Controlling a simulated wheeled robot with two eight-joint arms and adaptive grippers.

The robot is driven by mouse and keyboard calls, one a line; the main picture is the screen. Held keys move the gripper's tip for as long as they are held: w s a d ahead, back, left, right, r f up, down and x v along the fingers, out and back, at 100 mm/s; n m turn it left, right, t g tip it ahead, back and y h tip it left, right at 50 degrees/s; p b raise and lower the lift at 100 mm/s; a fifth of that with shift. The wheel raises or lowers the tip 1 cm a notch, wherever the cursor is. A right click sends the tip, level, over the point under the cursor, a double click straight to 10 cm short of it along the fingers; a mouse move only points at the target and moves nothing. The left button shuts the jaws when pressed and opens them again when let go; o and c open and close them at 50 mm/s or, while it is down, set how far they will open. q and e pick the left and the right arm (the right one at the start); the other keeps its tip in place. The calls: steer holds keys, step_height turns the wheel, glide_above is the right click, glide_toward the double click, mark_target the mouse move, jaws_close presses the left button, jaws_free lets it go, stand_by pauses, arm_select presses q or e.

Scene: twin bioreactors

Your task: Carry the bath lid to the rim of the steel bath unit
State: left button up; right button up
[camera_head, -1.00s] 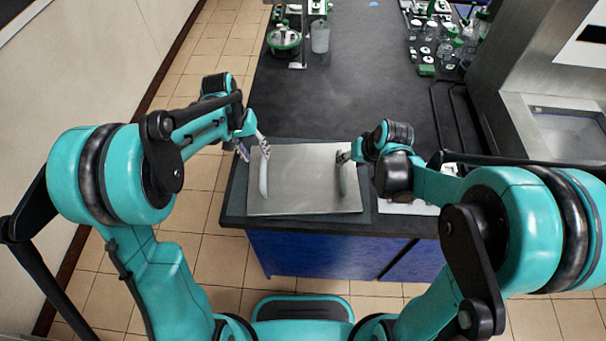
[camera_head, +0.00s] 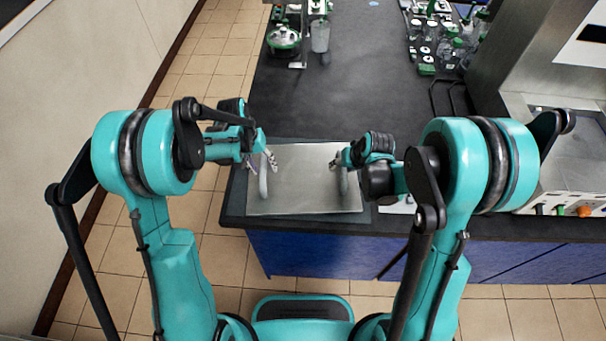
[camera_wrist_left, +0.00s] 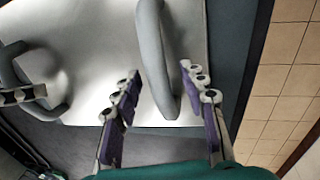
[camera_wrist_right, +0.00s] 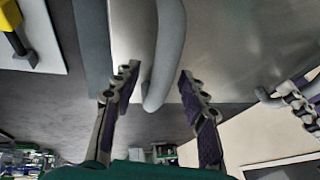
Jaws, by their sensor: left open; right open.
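The bath lid (camera_head: 302,182) is a flat brushed-steel plate with two grey bar handles, lying on the dark bench near its front left corner. My left gripper (camera_head: 270,162) is open at the far end of the left handle (camera_head: 263,184). In the left wrist view that handle (camera_wrist_left: 155,55) runs between the spread fingers (camera_wrist_left: 160,90). My right gripper (camera_head: 337,164) is open at the right handle (camera_head: 343,184). In the right wrist view this handle (camera_wrist_right: 165,50) lies between its fingers (camera_wrist_right: 157,85). The steel bath unit (camera_head: 560,195) stands at the right, partly hidden by my right arm.
A stirred vessel (camera_head: 284,40) and a beaker (camera_head: 319,36) stand at the back left. Several bottles (camera_head: 445,40) stand at the back right. A white panel (camera_wrist_right: 30,40) with a yellow part lies beside the lid. The bench middle (camera_head: 365,90) is clear.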

arm_select(q)
jaws_close()
arm_select(e)
jaws_close()
arm_select(q)
steer(key=shift+r, duration=0.1)
